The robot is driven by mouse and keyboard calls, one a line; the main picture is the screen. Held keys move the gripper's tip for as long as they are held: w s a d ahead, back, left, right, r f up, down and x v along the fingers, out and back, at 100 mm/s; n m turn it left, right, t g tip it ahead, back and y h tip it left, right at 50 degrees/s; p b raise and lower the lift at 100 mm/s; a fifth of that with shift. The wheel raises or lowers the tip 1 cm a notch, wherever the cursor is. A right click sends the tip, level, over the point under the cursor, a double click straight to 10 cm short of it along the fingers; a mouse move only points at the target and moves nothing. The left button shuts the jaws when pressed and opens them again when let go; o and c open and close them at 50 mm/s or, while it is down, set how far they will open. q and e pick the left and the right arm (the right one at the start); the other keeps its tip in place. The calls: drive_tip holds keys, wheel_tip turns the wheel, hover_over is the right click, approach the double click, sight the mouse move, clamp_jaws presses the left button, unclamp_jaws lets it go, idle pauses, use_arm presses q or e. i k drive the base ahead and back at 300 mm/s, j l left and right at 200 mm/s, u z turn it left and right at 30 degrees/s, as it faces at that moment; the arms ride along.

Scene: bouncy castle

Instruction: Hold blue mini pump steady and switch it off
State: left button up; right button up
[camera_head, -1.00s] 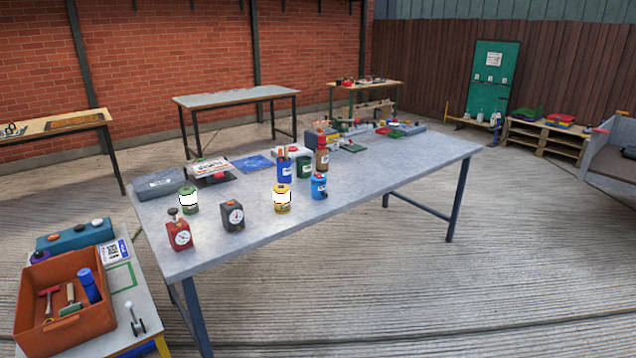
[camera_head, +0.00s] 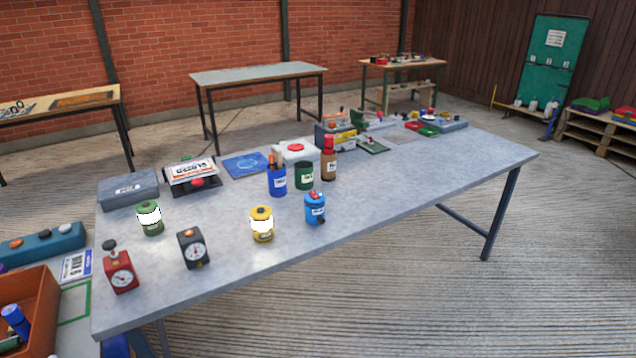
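The blue mini pump (camera_head: 315,209) is most likely the small blue cylinder with a white label and a red and white top. It stands upright on the grey metal table (camera_head: 400,195), right of the yellow canister (camera_head: 262,226). Neither of my grippers is in the head view, and nothing touches the pump.
Behind the pump stand a blue pen holder (camera_head: 277,180), a dark green cup (camera_head: 304,175) and a brown bottle (camera_head: 328,163). A black gauge box (camera_head: 193,248), a red gauge box (camera_head: 120,272) and a green canister (camera_head: 149,218) stand left.

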sight(314, 193)
drive_tip(key=i+l+u, duration=0.15)
drive_tip(key=u, duration=0.3)
drive_tip(key=l+u, duration=0.4)
drive_tip(key=i+l+u, duration=0.1)
drive_tip(key=l+u, duration=0.2)
drive_tip(key=u, duration=0.15)
drive_tip(key=l+u, duration=0.45)
drive_tip(key=i+j, duration=0.05)
drive_tip(key=j, duration=0.05)
